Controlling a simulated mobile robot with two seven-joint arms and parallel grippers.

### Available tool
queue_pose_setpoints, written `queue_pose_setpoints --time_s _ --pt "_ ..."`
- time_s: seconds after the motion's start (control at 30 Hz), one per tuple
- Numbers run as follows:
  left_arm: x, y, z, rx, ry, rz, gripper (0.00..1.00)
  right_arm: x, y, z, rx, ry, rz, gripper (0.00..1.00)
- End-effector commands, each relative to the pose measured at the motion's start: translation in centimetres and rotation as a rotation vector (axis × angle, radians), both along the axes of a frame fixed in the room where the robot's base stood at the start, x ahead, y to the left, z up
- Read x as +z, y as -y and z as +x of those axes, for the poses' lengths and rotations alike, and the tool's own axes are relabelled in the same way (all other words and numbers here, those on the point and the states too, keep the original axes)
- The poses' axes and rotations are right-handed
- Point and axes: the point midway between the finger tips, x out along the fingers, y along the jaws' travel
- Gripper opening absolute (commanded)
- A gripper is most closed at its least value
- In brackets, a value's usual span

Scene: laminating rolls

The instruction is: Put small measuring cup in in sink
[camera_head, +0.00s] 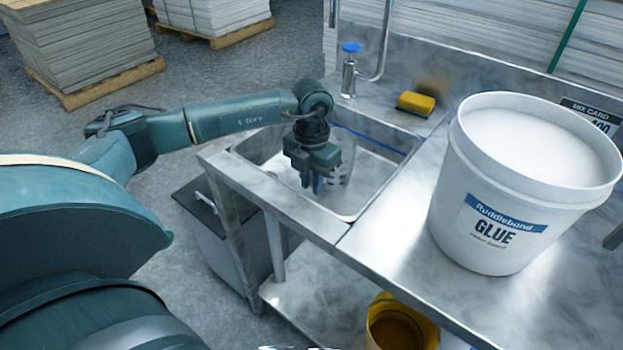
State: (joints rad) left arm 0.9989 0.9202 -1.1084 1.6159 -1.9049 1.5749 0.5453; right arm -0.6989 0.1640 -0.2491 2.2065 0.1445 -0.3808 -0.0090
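The sink (378,186) is a steel basin set into the metal counter at the centre. My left gripper (316,187) points down inside the sink's opening, at its left part. A clear, see-through cup (346,168), which looks like the small measuring cup, shows behind and to the right of the fingers, within the basin's outline. The gripper covers part of the cup. I cannot tell whether the fingers grip its wall or only stand beside it, nor whether it touches the sink floor. My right gripper is not clearly in view.
A large white glue bucket (505,235) stands on the counter right of the sink. A yellow sponge (416,103) lies behind the sink near the blue-handled tap (349,70). A yellow bucket (400,325) is below the counter. Stacked sheets on pallets (80,45) stand at back left.

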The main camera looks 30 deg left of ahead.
Motion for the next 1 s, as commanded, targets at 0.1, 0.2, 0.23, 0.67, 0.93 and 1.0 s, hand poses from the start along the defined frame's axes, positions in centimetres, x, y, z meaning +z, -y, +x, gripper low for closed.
queue_pose_setpoints --time_s 0.1,0.2,0.23,0.67,0.93,1.0 --pt "0.1 0.0 0.0 0.000 0.000 0.000 0.29 0.2 0.0 0.0 0.000 0.003 0.000 1.00" --pt "0.1 0.0 0.0 0.000 0.000 0.000 0.33 0.2 0.0 0.0 0.000 0.004 0.000 1.00" --pt "0.1 0.0 0.0 0.000 0.000 0.000 0.33 0.2 0.0 0.0 0.000 0.004 0.000 1.00" --pt "3.7 0.0 0.1 -0.001 0.006 0.000 0.33 -0.1 0.0 -0.1 0.001 -0.012 -0.002 1.00" --pt "9.4 0.0 0.1 0.000 0.004 0.000 0.33 -0.1 0.0 0.0 0.002 -0.010 -0.001 1.00" --pt "10.5 0.0 0.1 0.000 0.003 0.000 0.33 0.0 0.0 0.1 0.002 -0.008 -0.002 1.00"
